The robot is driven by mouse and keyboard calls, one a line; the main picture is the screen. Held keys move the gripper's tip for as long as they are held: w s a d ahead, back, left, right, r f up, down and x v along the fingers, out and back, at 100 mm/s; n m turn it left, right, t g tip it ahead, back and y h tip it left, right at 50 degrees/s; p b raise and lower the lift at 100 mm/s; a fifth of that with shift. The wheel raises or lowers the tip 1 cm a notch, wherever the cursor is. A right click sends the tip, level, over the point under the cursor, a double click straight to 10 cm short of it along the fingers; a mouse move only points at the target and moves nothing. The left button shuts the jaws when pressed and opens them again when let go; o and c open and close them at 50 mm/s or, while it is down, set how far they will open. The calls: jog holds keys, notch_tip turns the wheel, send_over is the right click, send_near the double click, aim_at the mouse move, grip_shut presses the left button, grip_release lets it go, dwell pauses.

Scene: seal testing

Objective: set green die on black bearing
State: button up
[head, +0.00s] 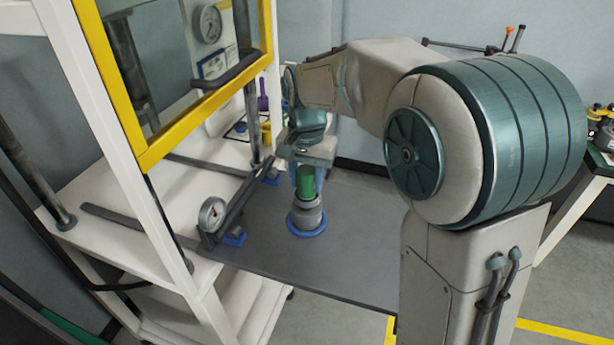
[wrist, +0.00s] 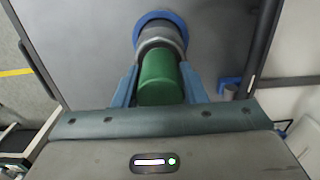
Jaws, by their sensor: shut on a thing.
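The green die (head: 305,181) is an upright green cylinder. My gripper (head: 306,172) is shut on it from above. In the wrist view the green die (wrist: 159,76) sits between the two blue fingers of my gripper (wrist: 160,84). Directly below it stands a dark grey stepped round piece (head: 307,217), the likely black bearing, on a blue ring base (head: 307,231). It also shows in the wrist view (wrist: 160,37), just beyond the die. The die lines up with it; whether they touch, I cannot tell. The die's lower face is hidden.
The grey plate (head: 345,262) around the blue base is mostly clear. A dial gauge (head: 212,214) on a dark bar stands to the left. The yellow-framed window (head: 150,148) and white frame rise at left. A purple piece (head: 263,96) and a yellow piece (head: 266,133) stand behind.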

jog(key=o, duration=1)
jog(key=o, duration=0.5)
jog(key=shift+o, duration=0.2)
notch_tip(320, 180, up, 10)
jog(key=p, duration=0.8)
jog(key=shift+f, duration=0.35)
